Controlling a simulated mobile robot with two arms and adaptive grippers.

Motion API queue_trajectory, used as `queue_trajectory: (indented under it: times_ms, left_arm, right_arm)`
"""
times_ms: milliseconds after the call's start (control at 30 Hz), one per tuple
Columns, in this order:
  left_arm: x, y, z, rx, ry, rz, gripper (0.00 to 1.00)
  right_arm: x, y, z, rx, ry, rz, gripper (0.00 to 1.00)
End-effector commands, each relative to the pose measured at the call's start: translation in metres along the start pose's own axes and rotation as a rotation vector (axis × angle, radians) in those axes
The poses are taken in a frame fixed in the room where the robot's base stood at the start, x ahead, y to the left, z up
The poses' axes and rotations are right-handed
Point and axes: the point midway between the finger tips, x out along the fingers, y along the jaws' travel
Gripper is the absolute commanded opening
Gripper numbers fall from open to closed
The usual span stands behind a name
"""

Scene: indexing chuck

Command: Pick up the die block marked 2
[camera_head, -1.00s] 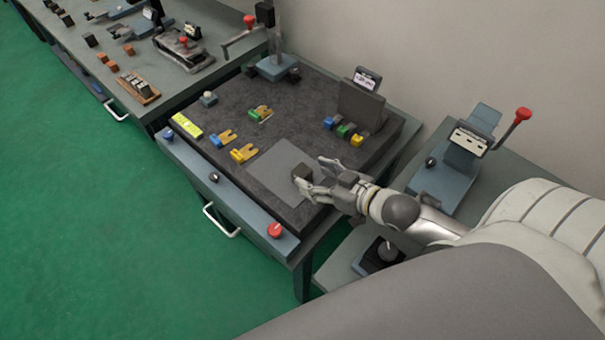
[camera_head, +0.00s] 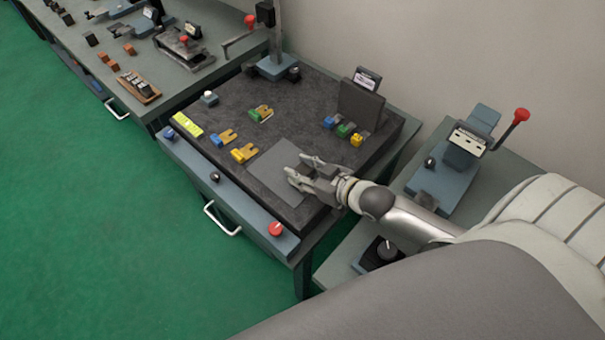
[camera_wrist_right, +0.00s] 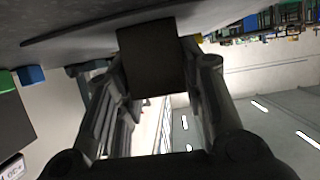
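A dark block (camera_wrist_right: 152,62) sits between the fingertips of my right gripper in the right wrist view. No number shows on the faces I see. My right gripper (camera_head: 298,166) is low over the grey plate (camera_head: 272,172) at the front of the dark worktop, its fingers one on each side of the block. No clear gap shows between the fingers and the block, but I cannot tell whether they press on it. In the head view the fingers largely hide the block. My left gripper is not in view.
Small blue (camera_head: 330,122), green (camera_head: 344,130) and yellow (camera_head: 357,139) pieces stand by a dark upright panel (camera_head: 361,106). A red button (camera_head: 276,229) sits on the front ledge. A red-knobbed lever device (camera_head: 462,150) stands right.

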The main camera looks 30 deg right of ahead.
Motion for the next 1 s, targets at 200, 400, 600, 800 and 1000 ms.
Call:
queue_trajectory:
  times_ms: [200,400,600,800,1000]
  left_arm:
    - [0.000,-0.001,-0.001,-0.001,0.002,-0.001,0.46]
    - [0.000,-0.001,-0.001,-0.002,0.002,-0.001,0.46]
    - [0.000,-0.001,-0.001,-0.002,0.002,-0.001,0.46]
    - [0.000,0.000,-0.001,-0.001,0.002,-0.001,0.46]
    - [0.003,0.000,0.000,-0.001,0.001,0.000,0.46]
  right_arm:
    - [0.000,0.000,0.000,0.000,0.000,0.000,0.04]
    - [0.000,0.000,-0.003,-0.001,0.006,0.000,0.00]
    - [-0.001,0.000,-0.004,-0.001,0.007,0.000,0.00]
    - [-0.005,0.001,-0.015,-0.002,0.008,0.000,0.00]
    - [-0.015,-0.009,-0.041,0.002,0.012,-0.003,0.00]
